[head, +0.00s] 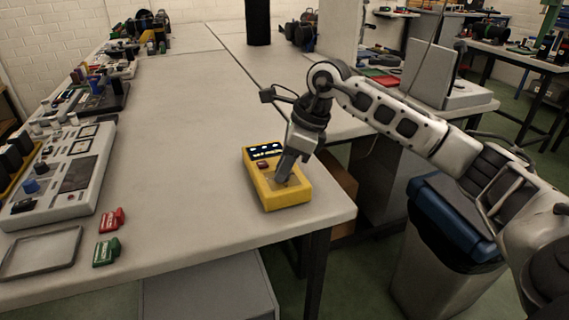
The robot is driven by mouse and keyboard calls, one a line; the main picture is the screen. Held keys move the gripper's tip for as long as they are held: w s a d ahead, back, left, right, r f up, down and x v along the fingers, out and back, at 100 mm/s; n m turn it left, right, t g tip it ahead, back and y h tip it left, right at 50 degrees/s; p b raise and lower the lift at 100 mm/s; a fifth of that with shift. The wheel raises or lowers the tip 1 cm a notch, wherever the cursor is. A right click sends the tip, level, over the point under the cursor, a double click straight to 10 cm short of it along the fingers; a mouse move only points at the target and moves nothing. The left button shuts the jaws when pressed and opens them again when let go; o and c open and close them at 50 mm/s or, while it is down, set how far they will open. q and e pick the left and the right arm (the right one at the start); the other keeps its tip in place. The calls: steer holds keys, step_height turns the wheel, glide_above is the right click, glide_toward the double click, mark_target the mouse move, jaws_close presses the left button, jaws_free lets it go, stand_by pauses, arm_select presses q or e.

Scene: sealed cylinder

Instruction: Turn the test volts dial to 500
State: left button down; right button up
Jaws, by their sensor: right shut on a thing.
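A yellow handheld tester (291,197) lies on the table near its front right corner. It has a dark lit display (264,151) at its far end and a small red button (263,165) below it. My right gripper (281,180) reaches down onto the lower half of the tester's face. Its fingers are shut on what appears to be the test volts dial, which they mostly hide. The dial's setting and markings cannot be read. My left gripper is not in view.
A grey table (190,120) carries everything, with clear space left of the tester. A red block (111,220), a green block (106,252) and an empty grey tray (40,254) lie at the left. A large control panel (84,185) stands behind them. A blue-lidded bin (452,215) stands right of the table.

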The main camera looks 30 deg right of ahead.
steer(key=m+h, duration=0.1)
steer(key=m, duration=0.1)
steer(key=m+t, duration=0.1)
steer(key=m, duration=0.2)
steer(key=shift+a+h, duration=0.15)
steer(key=shift+h, duration=0.25)
arm_select(q)
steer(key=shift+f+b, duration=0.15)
steer(key=shift+b, duration=0.35)
arm_select(e)
steer(key=m+h, duration=0.1)
steer(key=m, duration=0.4)
steer(key=shift+s+a+t+h, duration=0.1)
steer(key=shift+t+h, duration=0.3)
steer(key=shift+m, duration=0.4)
steer(key=o, duration=1)
steer(key=shift+r, duration=0.1)
arm_select(q)
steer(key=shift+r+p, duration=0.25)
steer(key=shift+p, duration=0.5)
arm_select(e)
steer(key=v, duration=1.5)
steer(key=shift+a+r, duration=0.15)
steer(key=shift+r, duration=0.25)
steer(key=shift+s, duration=0.1)
